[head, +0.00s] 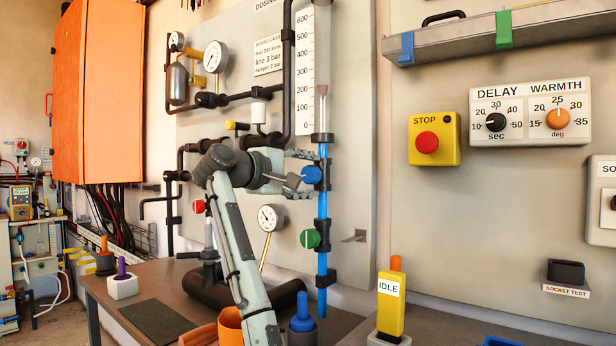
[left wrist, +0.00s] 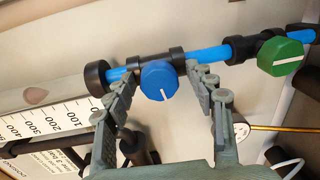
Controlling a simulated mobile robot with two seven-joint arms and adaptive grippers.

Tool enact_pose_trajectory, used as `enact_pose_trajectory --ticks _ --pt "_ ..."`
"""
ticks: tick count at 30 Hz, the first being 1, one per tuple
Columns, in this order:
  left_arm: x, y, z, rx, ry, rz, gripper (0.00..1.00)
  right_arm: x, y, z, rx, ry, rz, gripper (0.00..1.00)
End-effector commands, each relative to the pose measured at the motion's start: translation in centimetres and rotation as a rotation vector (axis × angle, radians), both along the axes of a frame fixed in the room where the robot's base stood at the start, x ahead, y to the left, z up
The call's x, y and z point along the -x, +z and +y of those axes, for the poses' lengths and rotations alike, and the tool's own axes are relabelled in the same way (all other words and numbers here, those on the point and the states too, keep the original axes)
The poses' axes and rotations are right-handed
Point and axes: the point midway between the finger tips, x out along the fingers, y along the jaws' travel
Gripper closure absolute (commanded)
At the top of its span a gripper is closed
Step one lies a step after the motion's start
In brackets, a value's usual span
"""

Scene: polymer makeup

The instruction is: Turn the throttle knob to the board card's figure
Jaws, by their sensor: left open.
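A blue knob (head: 311,174) with a white pointer line sits on the clear blue-filled vertical tube (head: 323,205) on the wall panel. A green knob (head: 310,239) sits lower on the same tube; it also shows in the left wrist view (left wrist: 281,57). My left gripper (head: 303,170) is open at the blue knob. In the left wrist view its fingers (left wrist: 161,76) stand on either side of the blue knob (left wrist: 159,80); I cannot tell whether they touch it. The board card (head: 268,55) hangs upper left of the tube; its lower lines appear to read 3 bar and 2 bar.
A scale (head: 304,70) runs beside the tube. Gauges (head: 216,56) and (head: 269,218) and black pipes surround my arm. A yellow IDLE post (head: 390,305) and a blue-topped peg (head: 302,318) stand below. The STOP box (head: 435,139) and DELAY/WARMTH panel (head: 529,112) are right.

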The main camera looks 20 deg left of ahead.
Motion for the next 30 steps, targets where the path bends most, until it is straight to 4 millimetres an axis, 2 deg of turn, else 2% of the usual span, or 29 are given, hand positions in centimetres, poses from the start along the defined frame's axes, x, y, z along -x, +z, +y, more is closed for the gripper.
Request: enact_pose_trajectory --ticks 5,18,24,30 --pt "1.2 0.2 0.6 0.000 0.003 -0.003 0.45 0.1 0.0 0.0 0.000 0.000 0.001 0.60" --pt "9.3 0.8 3.6 -0.001 0.003 -0.001 0.45 0.0 0.0 0.0 0.000 0.000 0.001 0.60" --pt "11.0 0.9 4.2 0.000 0.001 0.001 0.45 0.0 0.0 0.0 0.000 0.000 0.001 0.60" --pt "11.2 1.0 4.3 0.001 0.000 0.001 0.45 0.0 0.0 0.0 0.000 0.000 0.001 0.60"
